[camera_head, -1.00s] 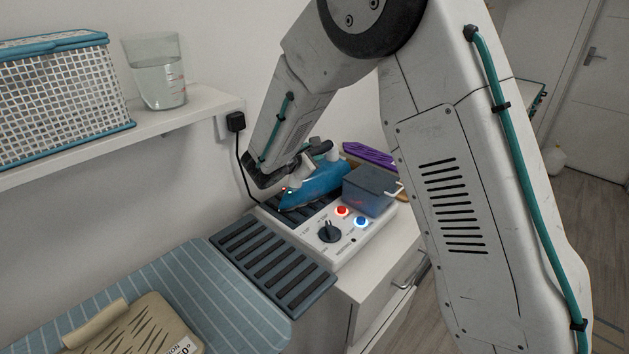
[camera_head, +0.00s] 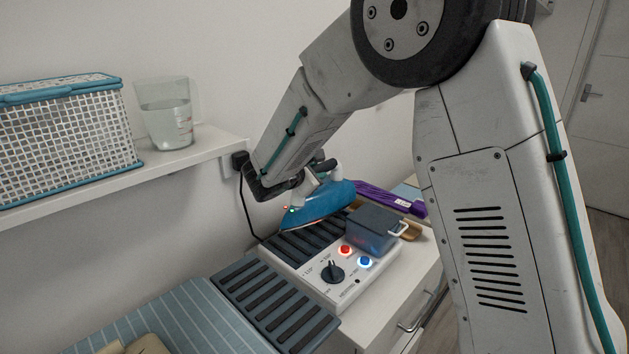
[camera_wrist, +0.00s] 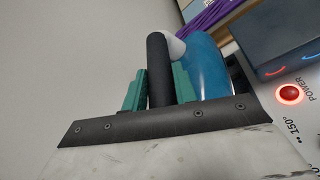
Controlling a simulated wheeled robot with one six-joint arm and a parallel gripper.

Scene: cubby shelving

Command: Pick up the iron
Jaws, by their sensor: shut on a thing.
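The blue iron (camera_head: 322,202) hangs from my gripper (camera_head: 318,174) in the head view, tilted, over the ribbed dark rest of the white control unit (camera_head: 322,272). A small gap seems to show beneath it, though contact at its lower edge is hard to judge. In the wrist view, the teal fingers of my gripper (camera_wrist: 159,90) are shut on the iron's dark handle, one on each side. The iron's blue body (camera_wrist: 208,68) shows just beyond the handle. In the head view the fingertips are largely hidden by my wrist and the handle.
A dark blue box (camera_head: 372,228) with a handle sits right of the iron, with a purple object (camera_head: 390,197) behind it. The striped ironing board (camera_head: 185,320) is in front. A shelf (camera_head: 200,150) with a basket (camera_head: 65,130) and a water jug (camera_head: 167,115) is at left.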

